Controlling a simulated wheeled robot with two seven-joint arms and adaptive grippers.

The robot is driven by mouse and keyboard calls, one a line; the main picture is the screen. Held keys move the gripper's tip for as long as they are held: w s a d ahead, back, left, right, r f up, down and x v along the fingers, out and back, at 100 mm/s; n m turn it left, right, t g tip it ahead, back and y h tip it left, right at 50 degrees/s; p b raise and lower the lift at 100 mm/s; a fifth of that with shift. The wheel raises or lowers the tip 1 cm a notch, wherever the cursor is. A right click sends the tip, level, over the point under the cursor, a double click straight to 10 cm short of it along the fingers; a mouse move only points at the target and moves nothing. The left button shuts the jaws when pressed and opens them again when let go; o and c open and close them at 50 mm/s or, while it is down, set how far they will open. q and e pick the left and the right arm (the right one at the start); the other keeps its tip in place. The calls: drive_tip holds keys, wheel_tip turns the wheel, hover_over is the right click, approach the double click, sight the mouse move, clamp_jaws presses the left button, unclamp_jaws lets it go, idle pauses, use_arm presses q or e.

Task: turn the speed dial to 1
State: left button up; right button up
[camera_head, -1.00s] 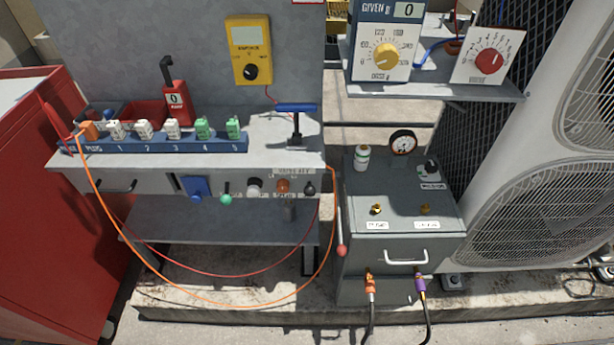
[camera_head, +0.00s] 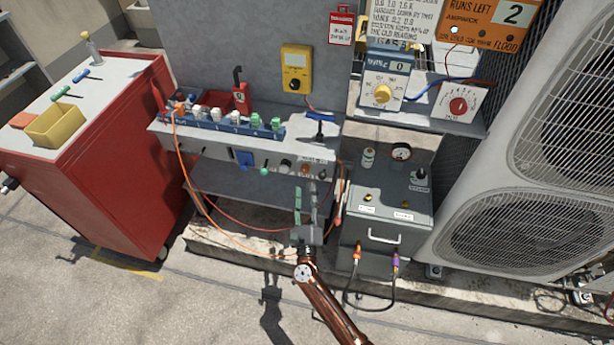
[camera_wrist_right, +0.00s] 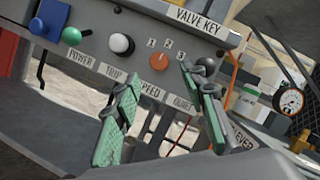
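The speed dial is a small orange knob (camera_wrist_right: 159,61) on the grey bench front, with numerals 1, 2 and 3 around its upper side and a SPEED label below. I cannot tell where its pointer stands. It also shows small in the head view (camera_head: 304,168). My right gripper (camera_head: 305,197) is in front of and below the panel. In the right wrist view its green-padded fingers (camera_wrist_right: 168,105) are spread apart, with nothing between them, and the dial lies beyond and above the gap. My left gripper is not in view.
A white button (camera_wrist_right: 122,44) and green knob (camera_wrist_right: 72,36) sit left of the dial, a black knob (camera_wrist_right: 205,67) right. An orange cable (camera_head: 192,190) hangs below the bench. A grey box (camera_head: 385,215) stands right and a red cabinet (camera_head: 130,150) left. The foreground floor is clear.

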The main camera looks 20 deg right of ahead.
sight(305, 173)
drive_tip(key=x, duration=0.6)
drive_tip(key=shift+w+b, duration=0.15)
drive_tip(key=shift+b, duration=0.25)
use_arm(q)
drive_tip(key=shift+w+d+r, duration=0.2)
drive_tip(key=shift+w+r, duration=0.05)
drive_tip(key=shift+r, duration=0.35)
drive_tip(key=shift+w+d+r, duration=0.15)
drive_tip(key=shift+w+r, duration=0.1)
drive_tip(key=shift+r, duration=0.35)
use_arm(e)
drive_tip(key=shift+c, duration=0.7)
clamp_jaws()
